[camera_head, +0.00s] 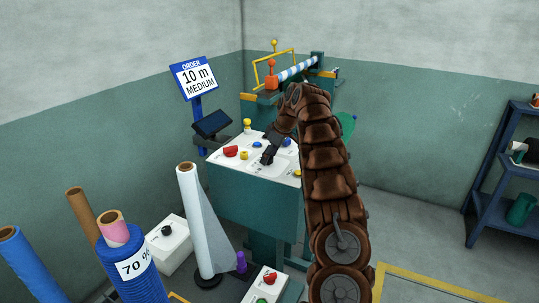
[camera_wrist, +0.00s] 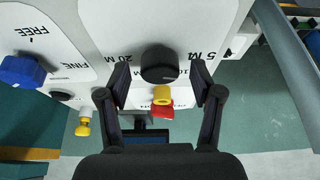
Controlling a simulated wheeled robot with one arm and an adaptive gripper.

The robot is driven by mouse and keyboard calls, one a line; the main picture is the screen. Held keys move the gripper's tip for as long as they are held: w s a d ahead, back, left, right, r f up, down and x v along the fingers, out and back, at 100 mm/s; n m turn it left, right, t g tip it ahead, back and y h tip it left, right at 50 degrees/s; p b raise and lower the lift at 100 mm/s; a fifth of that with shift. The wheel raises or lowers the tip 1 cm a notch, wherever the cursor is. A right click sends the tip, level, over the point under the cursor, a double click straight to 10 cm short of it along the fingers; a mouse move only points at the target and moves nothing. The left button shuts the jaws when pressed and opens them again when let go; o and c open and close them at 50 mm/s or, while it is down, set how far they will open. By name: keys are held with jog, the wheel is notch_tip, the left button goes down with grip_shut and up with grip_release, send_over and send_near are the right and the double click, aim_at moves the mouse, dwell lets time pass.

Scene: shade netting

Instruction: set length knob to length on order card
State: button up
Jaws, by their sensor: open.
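The order card (camera_head: 197,78) in the head view reads "ORDER 10 m MEDIUM". The length knob (camera_wrist: 158,63) is black and round, on a white panel (camera_wrist: 110,20) with the marks "20 M", "10" and "5 M" around it, partly covered. Its pointer direction cannot be told. My gripper (camera_wrist: 160,78) is open, one finger on each side of the knob, with gaps still showing. In the head view my gripper (camera_head: 269,153) is over the panel top and hides the knob.
A red button (camera_wrist: 163,112) and a yellow one (camera_wrist: 162,95) are close to the knob. A blue knob (camera_wrist: 22,71) marked "FREE" is at the left of the wrist view. A dark screen (camera_head: 212,124) stands behind the panel; a white roll (camera_head: 194,220) stands in front.

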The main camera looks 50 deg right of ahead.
jog(key=c, duration=1.1)
jog(key=shift+c, duration=0.2)
jog(key=shift+f+b, duration=0.2)
jog(key=shift+b, duration=0.4)
